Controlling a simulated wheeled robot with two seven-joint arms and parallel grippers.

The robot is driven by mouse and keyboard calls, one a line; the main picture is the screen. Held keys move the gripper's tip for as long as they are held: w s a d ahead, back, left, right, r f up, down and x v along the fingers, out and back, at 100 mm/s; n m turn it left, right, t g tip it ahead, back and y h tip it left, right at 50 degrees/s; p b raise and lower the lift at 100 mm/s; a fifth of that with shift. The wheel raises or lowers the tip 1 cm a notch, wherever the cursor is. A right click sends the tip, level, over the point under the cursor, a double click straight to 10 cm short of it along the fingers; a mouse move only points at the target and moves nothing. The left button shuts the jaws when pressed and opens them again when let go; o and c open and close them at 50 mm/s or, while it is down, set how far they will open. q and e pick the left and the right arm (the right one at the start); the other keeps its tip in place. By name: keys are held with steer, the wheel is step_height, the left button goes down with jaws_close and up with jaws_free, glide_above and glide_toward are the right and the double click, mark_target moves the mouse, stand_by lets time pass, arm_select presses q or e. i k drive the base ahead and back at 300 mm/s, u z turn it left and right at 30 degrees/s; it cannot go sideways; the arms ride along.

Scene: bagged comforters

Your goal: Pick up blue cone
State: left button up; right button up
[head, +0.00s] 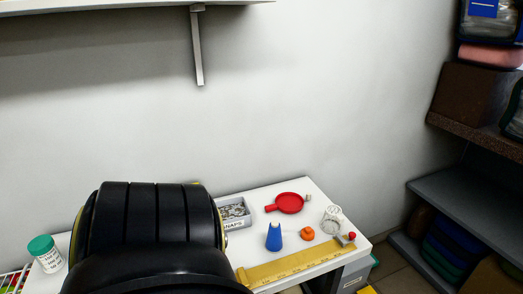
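The blue cone (274,238) stands upright on the white table (318,192). It is just behind the yellow ruler, with a small orange object (307,233) to its right. A large black ridged part of my own body fills the lower left and hides much of the table to the left of the cone. The cone is apart from it and nothing holds the cone. Neither of my grippers shows in the head view.
A red round dish with a handle (289,203), a tray of snaps (233,213), a yellow ruler (297,264) and a white dial-like object (332,220) surround the cone. A green-lidded jar (46,254) stands at far left. Dark shelves (465,180) with bagged items stand right.

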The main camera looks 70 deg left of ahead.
mark_target(273, 244)
steer(key=k, duration=0.3)
steer(key=u, duration=1.15)
steer(key=i, duration=0.3)
steer(key=u, duration=0.85)
